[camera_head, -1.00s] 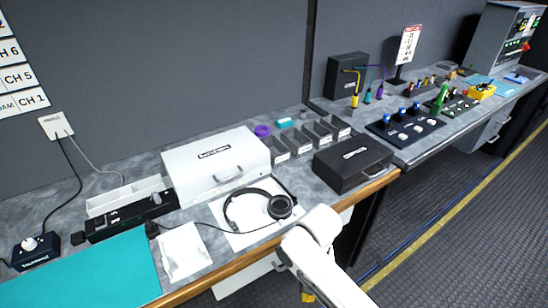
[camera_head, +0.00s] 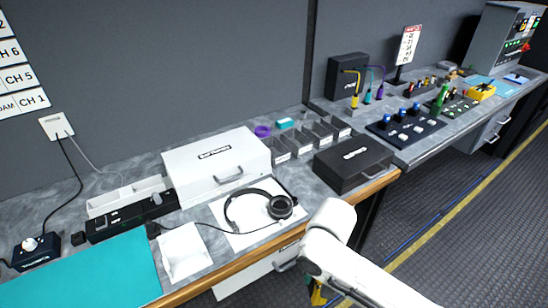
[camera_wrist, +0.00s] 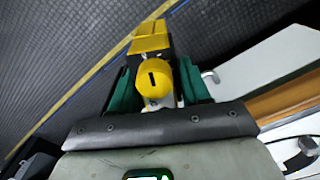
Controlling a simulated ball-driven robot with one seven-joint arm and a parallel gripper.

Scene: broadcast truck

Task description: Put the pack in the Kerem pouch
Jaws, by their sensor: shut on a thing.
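My gripper (camera_wrist: 158,88) shows in the wrist view with its green fingers shut on a yellow and dark thing (camera_wrist: 152,79), which seems to be the pack. It has a rounded yellow near part with a dark slot and a yellow far end. It is held over the floor, in front of the bench edge. In the head view only a little yellow (camera_head: 318,294) shows below my white arm; the gripper is mostly hidden there. Several dark open pouches or bins (camera_head: 301,140) with small pale labels stand in a row at the back; I cannot read which is Kerem.
A white case (camera_head: 215,165), a black case (camera_head: 352,164) and headphones (camera_head: 259,208) on a white sheet take up the bench. A white drawer front (camera_head: 250,277) with a handle is below the wooden edge (camera_head: 225,270). The floor (camera_head: 470,240) at right is clear.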

